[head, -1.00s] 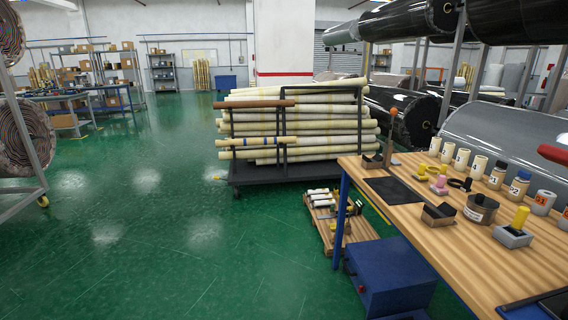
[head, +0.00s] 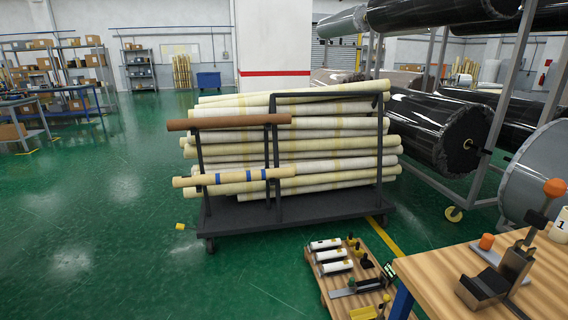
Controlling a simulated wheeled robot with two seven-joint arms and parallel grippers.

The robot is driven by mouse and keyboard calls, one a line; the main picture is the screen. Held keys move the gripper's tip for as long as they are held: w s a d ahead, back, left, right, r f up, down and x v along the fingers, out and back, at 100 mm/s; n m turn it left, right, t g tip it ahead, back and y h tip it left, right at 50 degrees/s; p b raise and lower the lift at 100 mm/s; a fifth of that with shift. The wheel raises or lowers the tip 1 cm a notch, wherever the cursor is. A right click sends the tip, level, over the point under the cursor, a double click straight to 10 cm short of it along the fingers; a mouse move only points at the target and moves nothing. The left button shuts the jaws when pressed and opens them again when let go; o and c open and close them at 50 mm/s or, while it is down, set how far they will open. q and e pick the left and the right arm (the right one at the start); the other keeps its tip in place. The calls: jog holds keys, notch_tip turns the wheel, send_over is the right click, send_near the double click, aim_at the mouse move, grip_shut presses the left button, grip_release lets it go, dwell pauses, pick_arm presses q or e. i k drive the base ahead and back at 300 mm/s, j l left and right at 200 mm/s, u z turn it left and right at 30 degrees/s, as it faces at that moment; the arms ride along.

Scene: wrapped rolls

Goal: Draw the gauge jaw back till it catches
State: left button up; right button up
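Neither of my grippers is in view. No part is clearly recognisable as the gauge jaw. On a low wooden board at the lower middle lies a grey, flat-barred device (head: 358,287) with a dark upright block at its right end. It may be the gauge, but it is too small to tell whether its jaw is drawn back or caught. On the workbench at the right stands a black bracket-like fixture (head: 510,268) with a tilted arm and an orange knob (head: 554,188) on top.
The wooden board (head: 318,270) also carries several white rolls (head: 331,254) and a yellow piece (head: 362,313). Behind it stands a dark cart (head: 235,216) stacked with wrapped rolls (head: 330,145). The wooden workbench (head: 432,268) fills the lower right.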

aim_at(351, 283)
jog(key=i+z, duration=0.15)
jog(key=i, duration=0.3)
jog(key=i+j+z, duration=0.1)
jog(key=i, duration=0.4)
jog(key=i+j+z, duration=0.15)
jog(key=i, duration=0.3)
jog(key=i+j+z, duration=0.3)
jog(key=i+z, duration=0.15)
jog(key=i+j+z, duration=0.4)
jog(key=i+j, duration=0.05)
jog(key=i, duration=0.1)
